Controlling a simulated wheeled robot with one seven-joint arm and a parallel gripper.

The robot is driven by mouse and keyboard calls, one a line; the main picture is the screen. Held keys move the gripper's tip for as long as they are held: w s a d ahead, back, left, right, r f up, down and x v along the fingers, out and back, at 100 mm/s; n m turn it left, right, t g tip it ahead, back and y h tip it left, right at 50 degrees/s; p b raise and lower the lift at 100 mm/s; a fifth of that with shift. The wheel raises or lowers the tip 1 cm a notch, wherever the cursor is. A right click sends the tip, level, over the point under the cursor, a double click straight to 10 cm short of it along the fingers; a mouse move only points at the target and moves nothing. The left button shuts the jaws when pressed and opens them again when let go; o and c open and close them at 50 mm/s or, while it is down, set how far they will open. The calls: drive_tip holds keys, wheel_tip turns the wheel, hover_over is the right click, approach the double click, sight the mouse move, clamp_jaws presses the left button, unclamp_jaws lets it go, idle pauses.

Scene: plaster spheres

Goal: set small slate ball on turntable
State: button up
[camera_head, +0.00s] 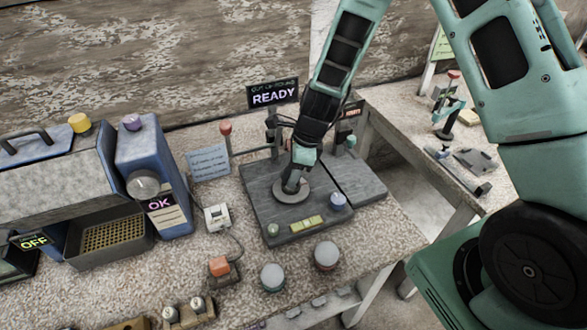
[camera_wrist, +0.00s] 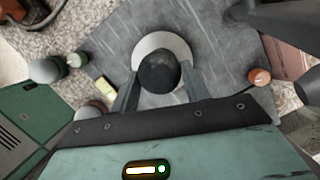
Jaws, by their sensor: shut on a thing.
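My gripper (camera_head: 291,182) is low over the turntable (camera_head: 291,197), a round grey disc on a dark grey board. In the wrist view, the two fingers of my gripper (camera_wrist: 158,78) are shut on the small slate ball (camera_wrist: 158,70), a dark sphere. The ball covers part of the pale turntable disc (camera_wrist: 165,39). In the head view my gripper mostly hides the ball. I cannot tell whether the ball touches the disc.
A READY sign (camera_head: 274,94) stands behind the board. Two grey spheres (camera_head: 272,276) (camera_head: 326,255) are in front. A blue machine (camera_head: 150,165) stands left.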

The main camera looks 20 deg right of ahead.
drive_tip(key=shift+f+b, duration=0.55)
drive_tip(key=shift+f, duration=0.25)
drive_tip(key=o, duration=1.2)
drive_tip(key=shift+r+p, duration=2)
